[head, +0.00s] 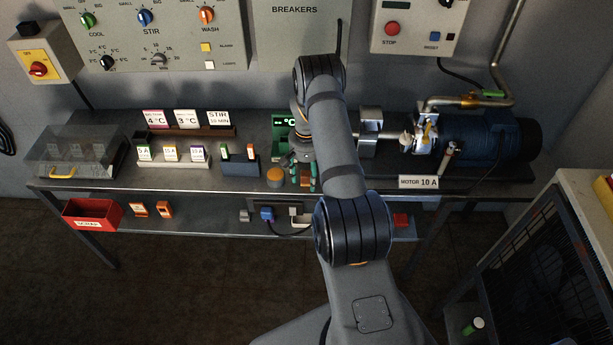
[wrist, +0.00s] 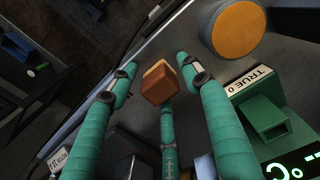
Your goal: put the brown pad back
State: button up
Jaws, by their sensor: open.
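The brown pad (wrist: 158,86) is a small brown block with a lighter tan face, seen in the wrist view near the front edge of the metal bench (wrist: 150,50). In the head view the pad (head: 305,180) shows partly between the fingers. My gripper (wrist: 160,73) has teal fingers, spread open around the pad. Gaps show at the left and right fingers; I cannot tell whether the lower finger touches it. In the head view my gripper (head: 302,173) points down over the bench, partly hidden by my arm.
A round orange disc (wrist: 238,30) lies close to the pad. A green display unit (wrist: 265,120) marked TRUE 0 stands nearby. A holder with coloured pieces (head: 239,164) is to the left, and a blue motor (head: 490,138) to the right. A red scrap bin (head: 92,215) hangs at the left front.

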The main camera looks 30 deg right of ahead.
aim_at(306, 173)
jog(key=shift+r, duration=0.1)
jog(key=shift+r+p, duration=0.25)
jog(key=shift+p, duration=0.05)
jog(key=shift+w+r+b, duration=0.1)
jog(key=shift+r+b, duration=0.25)
notch_tip(306, 173, up, 11)
jog(key=b, duration=0.2)
